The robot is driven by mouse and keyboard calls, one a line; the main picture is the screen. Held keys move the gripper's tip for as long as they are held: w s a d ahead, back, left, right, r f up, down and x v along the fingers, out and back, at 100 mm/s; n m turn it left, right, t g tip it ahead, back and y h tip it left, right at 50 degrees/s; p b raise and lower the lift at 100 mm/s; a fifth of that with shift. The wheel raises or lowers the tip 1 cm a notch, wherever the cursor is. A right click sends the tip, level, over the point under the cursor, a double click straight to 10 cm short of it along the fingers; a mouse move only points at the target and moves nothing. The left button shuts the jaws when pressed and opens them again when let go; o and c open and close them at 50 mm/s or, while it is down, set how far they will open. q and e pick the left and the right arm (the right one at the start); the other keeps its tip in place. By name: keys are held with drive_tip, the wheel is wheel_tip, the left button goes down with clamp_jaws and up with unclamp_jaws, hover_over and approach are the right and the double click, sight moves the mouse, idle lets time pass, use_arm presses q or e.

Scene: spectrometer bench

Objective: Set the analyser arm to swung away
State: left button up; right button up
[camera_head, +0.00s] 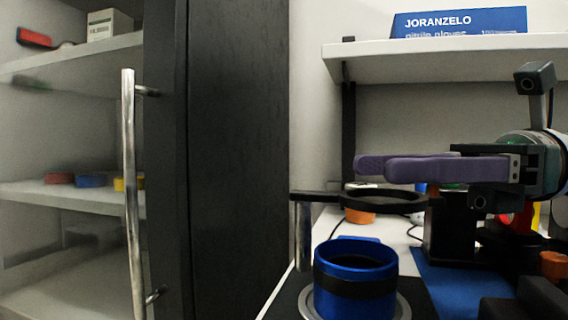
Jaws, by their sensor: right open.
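The analyser arm (318,196) is a flat black bar with a ring (384,208) at its right end. It sits on an upright silver post (303,238) at its left end. The ring lies above and slightly right of a blue cup-like holder (355,287) with a black band. My right gripper (374,167) reaches in from the right with two purple fingers. It is open and empty, and its fingers appear just above the ring in the picture. I cannot tell the gap between them in depth. My left gripper is not in view.
A black block (449,231) stands right of the ring, near a blue mat (432,273). A shelf (440,50) with a blue glove box (462,22) is above. A dark cabinet with a long metal handle (131,190) stands left. An orange object (360,215) sits behind the ring.

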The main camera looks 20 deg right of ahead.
drive_tip(key=b+v, duration=0.1)
drive_tip(key=v, duration=0.9)
drive_tip(key=shift+b, duration=0.4)
